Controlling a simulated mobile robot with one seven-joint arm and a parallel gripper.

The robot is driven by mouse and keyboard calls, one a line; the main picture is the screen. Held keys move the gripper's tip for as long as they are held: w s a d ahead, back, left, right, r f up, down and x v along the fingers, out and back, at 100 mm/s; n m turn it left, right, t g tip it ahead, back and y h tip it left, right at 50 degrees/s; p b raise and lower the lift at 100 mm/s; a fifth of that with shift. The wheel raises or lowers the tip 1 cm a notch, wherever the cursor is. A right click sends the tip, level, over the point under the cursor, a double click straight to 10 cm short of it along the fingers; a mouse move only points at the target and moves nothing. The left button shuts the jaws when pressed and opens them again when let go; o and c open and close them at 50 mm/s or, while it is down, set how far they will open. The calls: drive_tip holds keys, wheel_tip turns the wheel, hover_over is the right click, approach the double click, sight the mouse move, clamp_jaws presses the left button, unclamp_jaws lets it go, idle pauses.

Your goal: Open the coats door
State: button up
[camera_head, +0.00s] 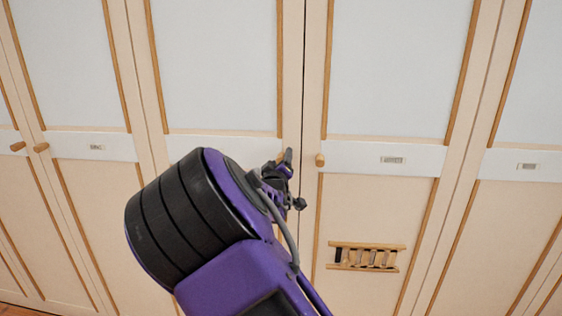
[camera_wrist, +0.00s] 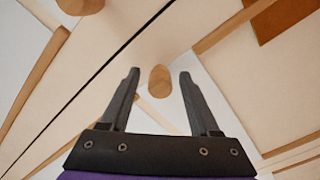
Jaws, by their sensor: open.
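Tall cream wardrobe doors with pale panels and wooden trim fill the head view. Their small label plates (camera_head: 392,160) are too small to read, so I cannot tell which door is the coats door. My gripper (camera_head: 286,166) is in front of the middle-left door (camera_head: 220,65), near its right edge. In the wrist view my gripper (camera_wrist: 159,73) is open, with a round wooden knob (camera_wrist: 159,82) showing between the fingers. The fingers are apart from it; whether they reach around it is unclear. My arm hides part of the middle-left door.
The neighbouring door's knob (camera_head: 320,160) is close by, across the dark gap; another knob (camera_wrist: 80,5) shows at the wrist view's top edge. A small wooden ladder-shaped piece (camera_head: 366,257) is on the middle-right door. Two more knobs (camera_head: 41,147) are at the left.

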drive_tip(key=shift+w, duration=0.15)
clamp_jaws()
idle(1.4)
